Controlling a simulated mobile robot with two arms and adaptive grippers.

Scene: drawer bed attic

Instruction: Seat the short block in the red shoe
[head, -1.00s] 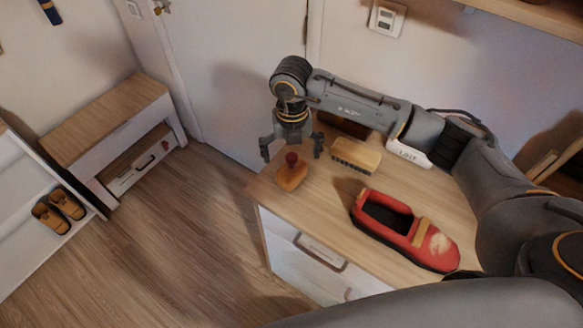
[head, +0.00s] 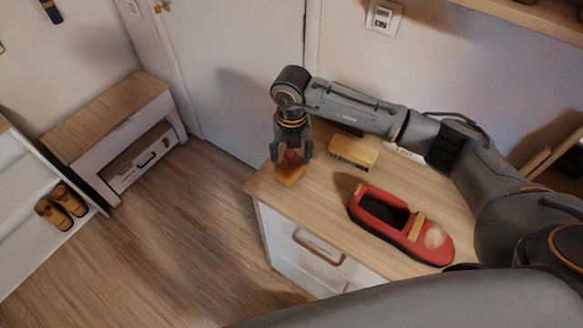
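The red shoe (head: 435,245) lies on the cabinet top with its dark opening facing up and a tan strap across it. A small orange-brown wooden block with a red knob (head: 289,176), which looks like the short block, sits near the cabinet's left corner, apart from the shoe. My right gripper (head: 291,160) points down over this block, one finger on each side of the red knob. The fingers are partly closed but look still apart from the knob; contact is hard to see. My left gripper is not in view.
A brush with a wooden back (head: 354,150) lies behind the shoe, near a white label (head: 408,153). The wooden cabinet top (head: 325,195) is clear between block and shoe. A low bench (head: 115,110) and slippers (head: 62,206) stand far left.

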